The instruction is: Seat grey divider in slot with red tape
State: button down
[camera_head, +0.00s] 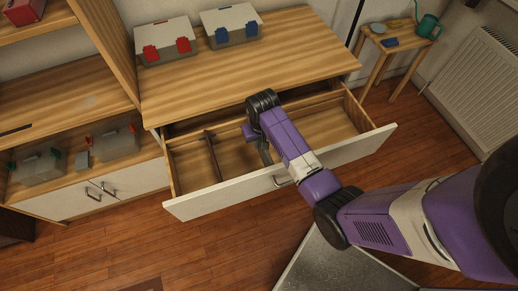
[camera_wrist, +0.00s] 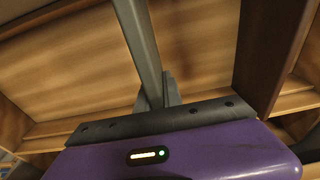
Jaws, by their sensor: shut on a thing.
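The white-fronted drawer (camera_head: 218,199) is pulled out from under the wooden worktop. My gripper (camera_head: 262,146) is inside it, pointing down, left of the middle. In the wrist view, my gripper (camera_wrist: 160,98) is shut on a narrow grey piece, which looks like the grey divider (camera_wrist: 139,40) seen nearly edge-on. In the head view a grey strip by the gripper looks like the same divider (camera_head: 266,154). Its lower edge and any contact with the drawer cannot be made out. A dark brown divider (camera_head: 213,158) stands across the drawer to the left. I see no red tape.
Two pale boxes, one with red clips (camera_head: 166,44) and one with blue clips (camera_head: 231,27), stand on the worktop (camera_head: 290,50). More boxes (camera_head: 108,142) sit on the lower left shelf. A stool (camera_head: 396,45) and a radiator (camera_head: 475,70) are at right.

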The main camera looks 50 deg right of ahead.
aim_at(259, 150)
jog(key=shift+f, duration=2.65)
jog(key=shift+f, duration=0.1)
jog(key=c, duration=1.5)
grip_release()
jog(key=r, duration=0.8)
jog(key=s+r, duration=0.1)
jog(key=r, duration=0.3)
jog(key=shift+s+a+r, duration=0.1)
jog(key=shift+a, duration=0.3)
